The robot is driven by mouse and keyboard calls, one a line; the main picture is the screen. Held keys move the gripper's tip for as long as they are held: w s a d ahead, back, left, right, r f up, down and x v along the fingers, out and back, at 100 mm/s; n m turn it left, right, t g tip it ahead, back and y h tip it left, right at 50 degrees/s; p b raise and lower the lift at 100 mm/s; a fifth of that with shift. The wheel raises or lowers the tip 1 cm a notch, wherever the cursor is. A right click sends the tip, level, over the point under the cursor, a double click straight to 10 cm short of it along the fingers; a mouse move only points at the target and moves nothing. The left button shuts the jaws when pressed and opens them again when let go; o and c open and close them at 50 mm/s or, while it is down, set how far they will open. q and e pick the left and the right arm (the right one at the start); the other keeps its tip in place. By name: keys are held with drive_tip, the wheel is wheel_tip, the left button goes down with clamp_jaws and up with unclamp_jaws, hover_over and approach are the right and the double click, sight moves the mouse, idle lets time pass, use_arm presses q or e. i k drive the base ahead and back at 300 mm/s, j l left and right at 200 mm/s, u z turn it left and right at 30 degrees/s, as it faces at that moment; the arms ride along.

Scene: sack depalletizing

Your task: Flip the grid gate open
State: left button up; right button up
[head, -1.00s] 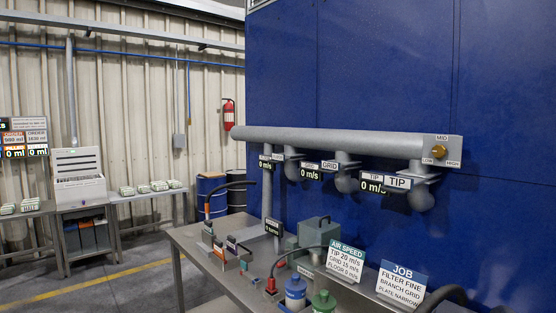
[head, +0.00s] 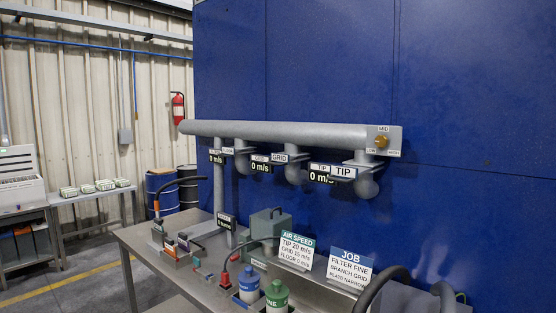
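The grid branch (head: 294,174) hangs from the grey horizontal duct (head: 270,134) on the blue wall. It carries a GRID label (head: 280,157), and a display beside it (head: 260,168) reads 0 m/s. The gate's own position is too small to tell. The tip branch (head: 366,184) is to its right, with a TIP label (head: 343,171) and a 0 m/s display. The floor branch is to its left, and its label is hard to read.
A metal bench (head: 150,245) stands below the duct, with small tools, a green box (head: 265,226), blue (head: 249,285) and green (head: 277,296) bottles, an air speed sign (head: 298,249) and a job sign (head: 350,271). Black hoses (head: 382,285) arch at the front right. Drums stand at the left.

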sight(279, 159)
drive_tip(key=i+j, duration=0.8)
drive_tip(key=j, duration=0.15)
drive_tip(key=i+j+z, duration=0.1)
drive_tip(key=i+j, duration=0.65)
drive_tip(key=j, duration=0.25)
drive_tip(key=i+j, duration=0.4)
drive_tip(key=j, duration=0.15)
drive_tip(key=l+z, duration=0.05)
